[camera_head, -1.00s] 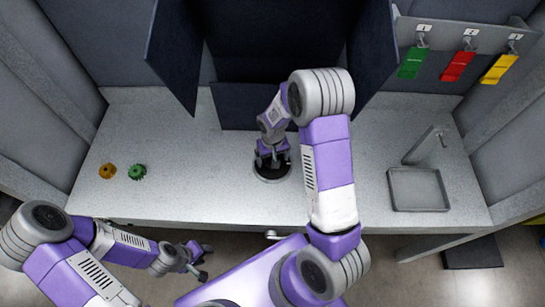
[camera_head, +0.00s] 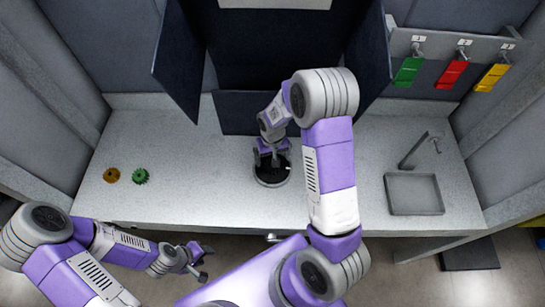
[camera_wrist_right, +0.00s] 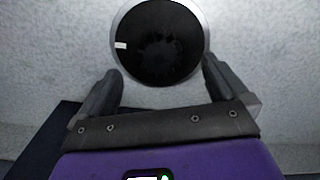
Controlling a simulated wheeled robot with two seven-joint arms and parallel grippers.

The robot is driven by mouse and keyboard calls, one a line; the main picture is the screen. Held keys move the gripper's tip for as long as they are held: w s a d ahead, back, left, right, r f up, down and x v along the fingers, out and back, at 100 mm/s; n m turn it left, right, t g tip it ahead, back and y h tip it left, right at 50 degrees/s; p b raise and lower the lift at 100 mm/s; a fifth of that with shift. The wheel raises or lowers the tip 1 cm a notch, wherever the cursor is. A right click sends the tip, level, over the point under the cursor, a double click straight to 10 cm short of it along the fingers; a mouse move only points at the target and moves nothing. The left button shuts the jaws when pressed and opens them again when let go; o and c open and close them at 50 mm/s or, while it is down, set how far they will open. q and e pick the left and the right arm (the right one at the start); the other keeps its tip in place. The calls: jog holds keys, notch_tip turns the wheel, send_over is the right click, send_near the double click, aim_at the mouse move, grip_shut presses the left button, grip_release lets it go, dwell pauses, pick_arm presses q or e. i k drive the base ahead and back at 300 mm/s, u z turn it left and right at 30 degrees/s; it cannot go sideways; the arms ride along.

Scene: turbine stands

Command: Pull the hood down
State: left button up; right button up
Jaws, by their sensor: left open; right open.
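The hood seems to be the dark navy panelled structure (camera_head: 268,65) at the back middle of the bench in the head view, with side panels left and right. I cannot tell for sure which part is the hood. My right gripper (camera_head: 272,160) is above a round black disc with a grey rim (camera_head: 272,183), well in front of the dark panels. In the right wrist view its two fingers (camera_wrist_right: 160,68) are apart, with nothing between them, and the disc (camera_wrist_right: 160,42) lies beyond. My left gripper (camera_head: 197,262) is open and empty, low in front of the bench.
An orange gear (camera_head: 112,175) and a green gear (camera_head: 140,176) lie on the bench (camera_head: 190,195) at left. A grey tray (camera_head: 414,209) stands at right. Green, red and yellow tags (camera_head: 452,74) hang on a rack at upper right. A pale panel (camera_head: 275,3) shows at the top.

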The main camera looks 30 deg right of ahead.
aim_at(292, 33)
jog(key=k, duration=1)
